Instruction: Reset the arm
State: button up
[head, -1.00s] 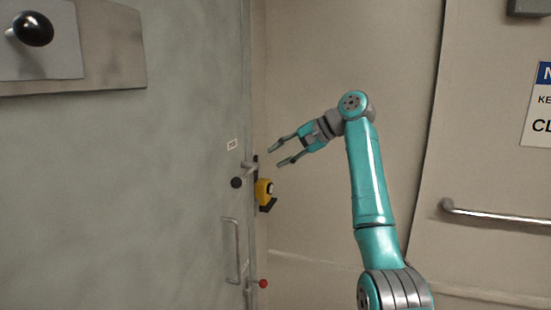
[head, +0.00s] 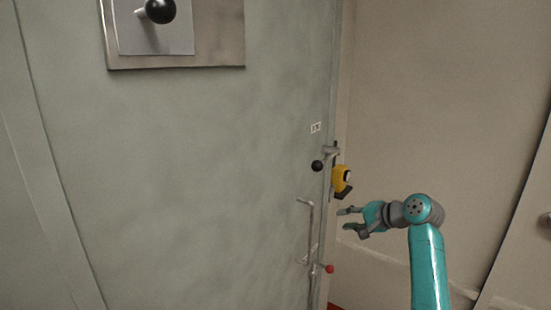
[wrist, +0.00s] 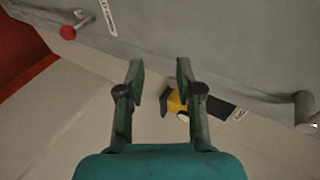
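My gripper (head: 348,219) is at the end of my teal arm in the head view, pointing left toward the edge of a grey-green door. Its two fingers are apart with nothing between them; the wrist view also shows the open fingers (wrist: 158,75). A yellow and black device (head: 342,179) sits at the door edge, just above the gripper in the head view. In the wrist view the device (wrist: 178,102) shows beyond the right finger, partly hidden by it. I cannot tell the gap between them.
The grey-green door (head: 200,180) has a black knob (head: 160,11) on a plate, a small black knob (head: 317,166), a vertical handle (head: 309,230) and a red knob (head: 329,269). A beige wall (head: 430,100) stands to the right, with open space before it.

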jog(key=s+a+f+t+h, duration=0.1)
jog(key=s+f, duration=0.2)
jog(key=f, duration=0.5)
jog(key=s+f, duration=0.2)
jog(key=f, duration=0.5)
jog(key=s+a+f+t+h, duration=0.1)
jog(key=s+f+h, duration=0.1)
jog(key=s+f, duration=0.95)
jog(key=s+a+f+t+h, duration=0.1)
jog(key=s+f+h, duration=0.2)
jog(key=s+f, duration=0.85)
jog(key=s+r+n+t+h, duration=0.1)
jog(key=s+r+n, duration=0.1)
jog(key=s, duration=1)
jog(key=s+r+n+h, duration=0.1)
jog(key=s+r+n, duration=0.15)
jog(key=s, duration=0.95)
jog(key=s+r+n+t, duration=0.1)
jog(key=s+r+n, duration=0.3)
jog(key=s+r, duration=1)
jog(key=shift+s+r+t, duration=0.25)
jog(key=shift+s+t, duration=0.15)
jog(key=shift+s, duration=0.65)
